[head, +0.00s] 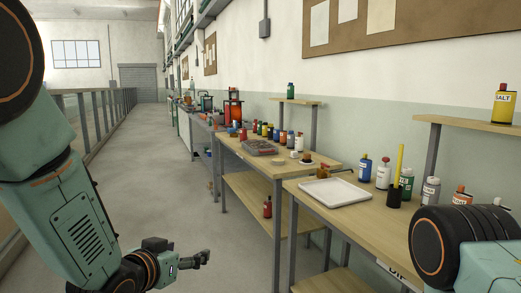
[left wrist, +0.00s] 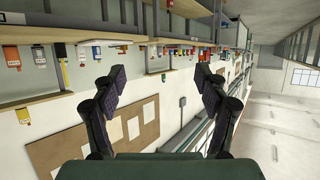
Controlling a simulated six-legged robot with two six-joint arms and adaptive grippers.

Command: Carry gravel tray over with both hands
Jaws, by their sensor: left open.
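A grey tray with reddish-brown contents (head: 262,147), which looks like the gravel tray, rests on the middle wooden table in the head view. My left gripper (head: 205,257) is low over the aisle floor, left of the tables and well apart from the tray. In the left wrist view its two fingers are spread with nothing between them (left wrist: 160,80). Only part of my right arm shows at the bottom right of the head view; its gripper is out of the picture. I cannot make out the gravel tray in the left wrist view, which is upside down.
An empty white tray (head: 334,191) lies on the nearer table, beside a black cup (head: 397,194) and several bottles. Bottles and small dishes crowd the middle table around the gravel tray. The aisle floor (head: 150,170) is clear; a glass-panelled flume (head: 95,115) runs along the left.

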